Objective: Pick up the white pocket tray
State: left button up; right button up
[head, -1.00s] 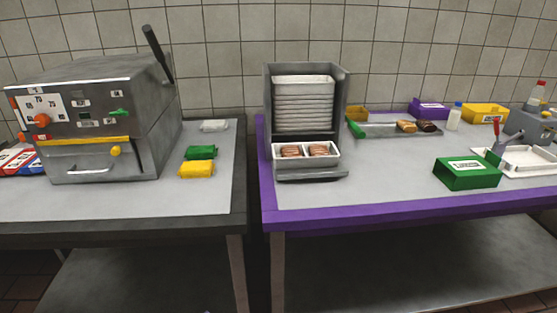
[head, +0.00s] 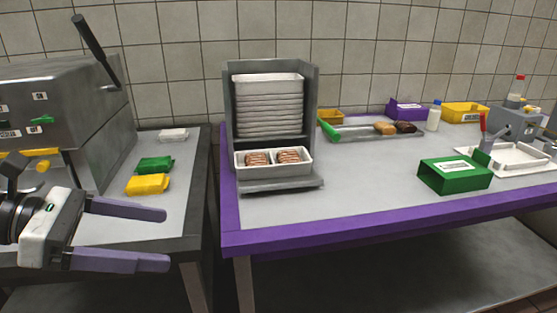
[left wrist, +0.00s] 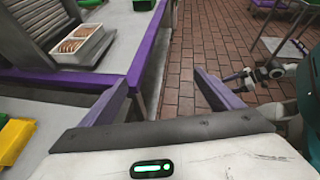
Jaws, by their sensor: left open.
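The white pocket tray (head: 273,170) sits at the foot of the upright grey dispenser. Its two pockets hold brown ridged pieces. It also shows at the upper left of the left wrist view (left wrist: 64,58). My left gripper (head: 167,238) is open and empty, with purple fingers spread. In the head view it is left of and nearer than the tray, in front of the left table; the tray is not between its fingers.
A stack of white trays (head: 267,105) fills the dispenser (head: 313,120). A green box (head: 455,178) stands to the right on the purple-edged table (head: 330,222). Green (head: 155,165) and yellow (head: 147,184) packets lie on the left table. A gap separates the tables.

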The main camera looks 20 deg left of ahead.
aim_at(274, 169)
jog(key=i, duration=1.15)
